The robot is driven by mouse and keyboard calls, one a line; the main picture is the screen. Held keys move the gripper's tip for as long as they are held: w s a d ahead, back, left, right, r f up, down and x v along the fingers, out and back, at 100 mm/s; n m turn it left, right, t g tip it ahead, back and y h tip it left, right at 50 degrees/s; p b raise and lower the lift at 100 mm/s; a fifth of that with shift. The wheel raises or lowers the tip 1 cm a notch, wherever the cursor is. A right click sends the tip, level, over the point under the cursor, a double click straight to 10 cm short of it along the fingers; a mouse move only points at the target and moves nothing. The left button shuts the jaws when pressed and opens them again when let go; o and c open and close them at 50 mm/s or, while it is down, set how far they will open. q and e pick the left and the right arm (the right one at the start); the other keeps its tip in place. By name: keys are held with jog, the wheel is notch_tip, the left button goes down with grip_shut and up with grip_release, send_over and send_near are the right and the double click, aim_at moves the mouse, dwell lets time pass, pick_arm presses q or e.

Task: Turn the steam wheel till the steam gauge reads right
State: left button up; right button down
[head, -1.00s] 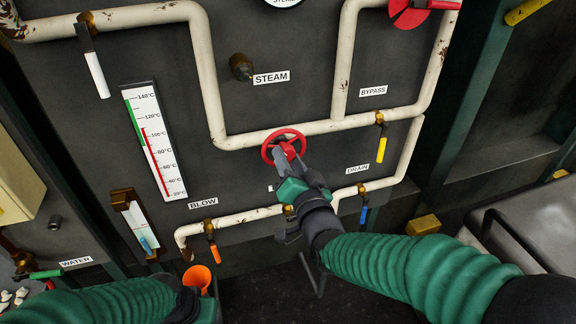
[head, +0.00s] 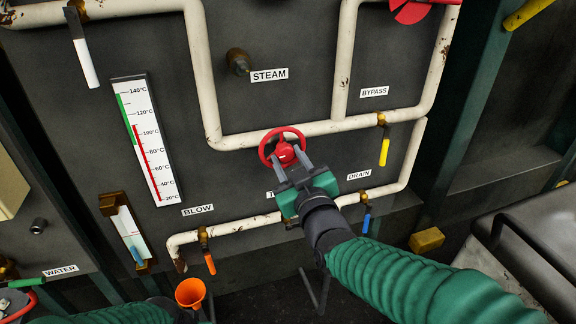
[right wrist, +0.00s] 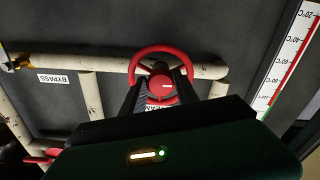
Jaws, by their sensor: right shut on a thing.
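A red handwheel (head: 283,147) sits at the white pipe in the middle of the panel. My right gripper (head: 291,167) is shut on its lower part; the right wrist view shows the fingers (right wrist: 158,92) at the red wheel (right wrist: 160,72). The STEAM label (head: 269,75) is above, beside a bare brass stub (head: 238,62) without a wheel. No dial reading shows now. A thermometer (head: 147,140) at left has a red column up to about 110 °C, beside a green band. My left gripper (head: 190,312) is mostly cut off at the bottom; its fingers cannot be made out.
An orange funnel (head: 190,292) is close to my left gripper. Small lever valves with a yellow handle (head: 384,152), blue handle (head: 366,222) and orange handle (head: 209,262) hang on the pipes. A sight glass (head: 129,232) is at lower left. A grey bench (head: 520,255) stands at right.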

jog(key=n, duration=0.2)
jog(key=f+n+b, duration=0.1)
jog(key=shift+n, duration=0.4)
jog(key=n+b, duration=0.1)
jog(key=n, duration=0.2)
jog(key=shift+r+n, duration=0.1)
jog(key=shift+n, duration=0.2)
jog(key=n, duration=0.3)
jog(key=shift+d+r+n+b, duration=0.1)
jog(key=shift+n+b, duration=0.2)
jog(key=shift+b, duration=0.1)
jog(key=shift+n, duration=1.9)
jog(key=shift+r, duration=0.1)
jog(key=c, duration=1.1)
grip_release()
jog(key=shift+o, duration=0.9)
jog(key=shift+r, duration=0.2)
